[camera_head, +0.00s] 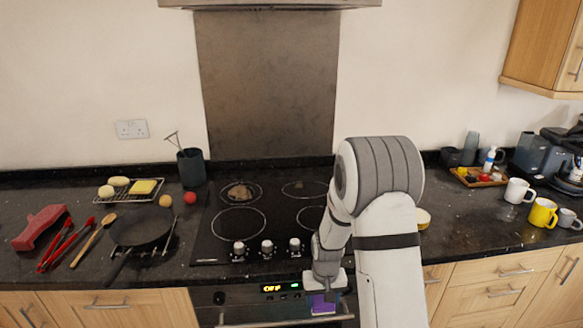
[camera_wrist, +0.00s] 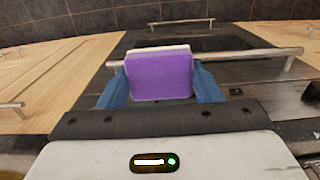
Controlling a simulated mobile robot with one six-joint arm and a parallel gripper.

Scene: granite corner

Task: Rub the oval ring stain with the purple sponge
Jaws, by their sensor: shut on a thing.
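The purple sponge (camera_wrist: 160,77) has a pale top edge and sits between the two blue fingers of my gripper (camera_wrist: 161,84) in the wrist view. My gripper is shut on it. In the head view the sponge (camera_head: 323,304) shows below my wrist, in front of the oven and below the counter edge. A brown stain (camera_head: 240,192) lies on the black hob, at the back left cooking ring. At this size I cannot tell whether it is an oval ring. My arm hides the right part of the hob.
A black pan (camera_head: 141,232) and red-handled tongs (camera_head: 66,245) lie left of the hob (camera_head: 222,255). A wire rack (camera_head: 135,197) and a dark utensil pot (camera_head: 191,167) stand behind them. Mugs (camera_head: 543,213) stand at the right. The oven handle (camera_head: 285,322) is near my gripper.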

